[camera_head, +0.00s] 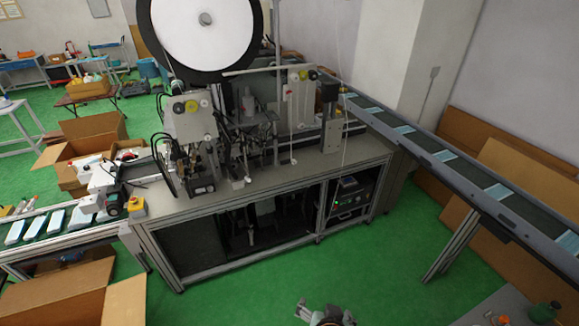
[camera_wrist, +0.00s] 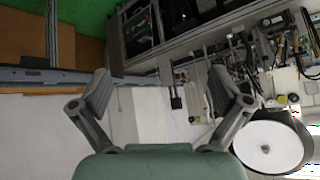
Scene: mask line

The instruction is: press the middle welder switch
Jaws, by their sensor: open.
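The welder seems to be the dark boxed unit (camera_head: 349,190) with a small green light, inside the right bay of the machine bench (camera_head: 255,190). Its separate switches are too small to tell apart. In the wrist view, a dark bay of the bench shows at the top (camera_wrist: 138,32), but I cannot make out any switch there. My gripper (camera_wrist: 158,92) is open and empty, with its two fingers wide apart. In the head view, a grey part of my arm or gripper shows at the bottom edge, in front of and well apart from the bench.
A conveyor (camera_head: 445,158) with pale blue masks runs along the right, on a metal leg (camera_head: 450,242). A large white reel (camera_head: 205,30) stands above the bench. Open cardboard boxes (camera_head: 80,290) lie at the left. The green floor (camera_head: 240,295) before the bench is clear.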

